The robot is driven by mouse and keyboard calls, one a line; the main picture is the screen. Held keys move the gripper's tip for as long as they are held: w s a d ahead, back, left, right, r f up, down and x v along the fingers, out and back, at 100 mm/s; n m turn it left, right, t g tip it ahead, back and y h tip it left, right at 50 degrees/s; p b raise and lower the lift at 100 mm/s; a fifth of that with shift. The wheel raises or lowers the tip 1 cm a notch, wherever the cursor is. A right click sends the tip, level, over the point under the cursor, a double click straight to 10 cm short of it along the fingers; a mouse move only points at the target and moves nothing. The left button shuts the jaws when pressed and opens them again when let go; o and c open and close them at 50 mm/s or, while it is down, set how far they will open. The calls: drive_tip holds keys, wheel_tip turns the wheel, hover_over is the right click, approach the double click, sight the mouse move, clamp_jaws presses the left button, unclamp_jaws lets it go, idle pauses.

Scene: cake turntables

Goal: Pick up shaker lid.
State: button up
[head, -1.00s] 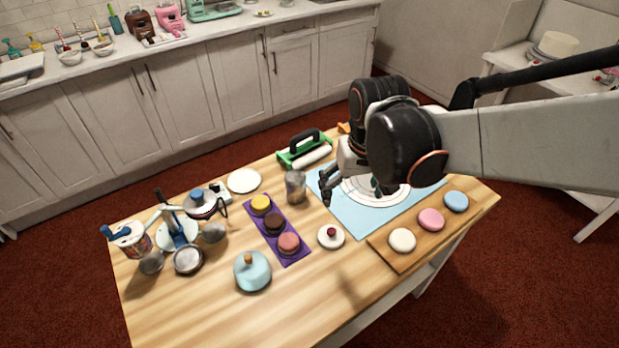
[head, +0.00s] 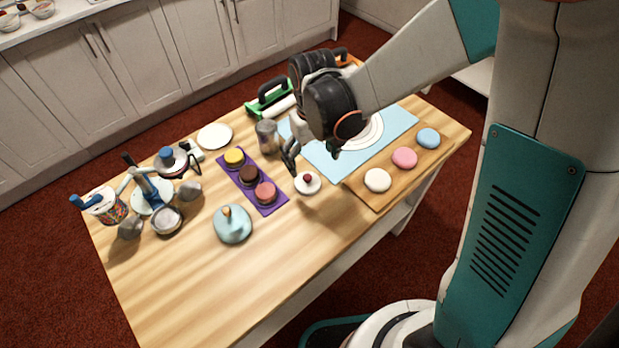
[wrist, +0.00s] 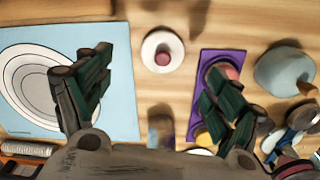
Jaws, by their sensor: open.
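A small white round lid with a red knob (head: 308,184), which looks like the shaker lid, lies flat on the wooden table between the purple mat and the wooden board. It also shows in the wrist view (wrist: 155,40), centred between the fingers and slightly beyond their tips. My gripper (head: 313,162) is open and empty, above the table just behind the lid, apart from it. The wrist view shows its two spread fingers (wrist: 160,65). A metal shaker cup (head: 267,136) stands behind and left of the lid; it is partly visible in the wrist view (wrist: 161,126).
Left of the lid, a purple mat (head: 262,199) holds three macarons. A light-blue domed lid (head: 233,226) sits nearer the front. A wooden board (head: 384,203) with three macarons and a blue mat (head: 398,118) lie to the right. The table front is clear.

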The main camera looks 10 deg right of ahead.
sight(309, 179)
wheel_tip(309, 179, down, 5)
drive_tip(key=shift+b, duration=0.7)
drive_tip(key=f+b, duration=0.1)
drive_tip(key=f, duration=0.2)
drive_tip(key=f+b, duration=0.1)
drive_tip(key=f, duration=0.1)
drive_tip(key=shift+a+b, duration=0.35)
drive_tip(key=shift+a, duration=0.05)
drive_tip(key=c, duration=0.9)
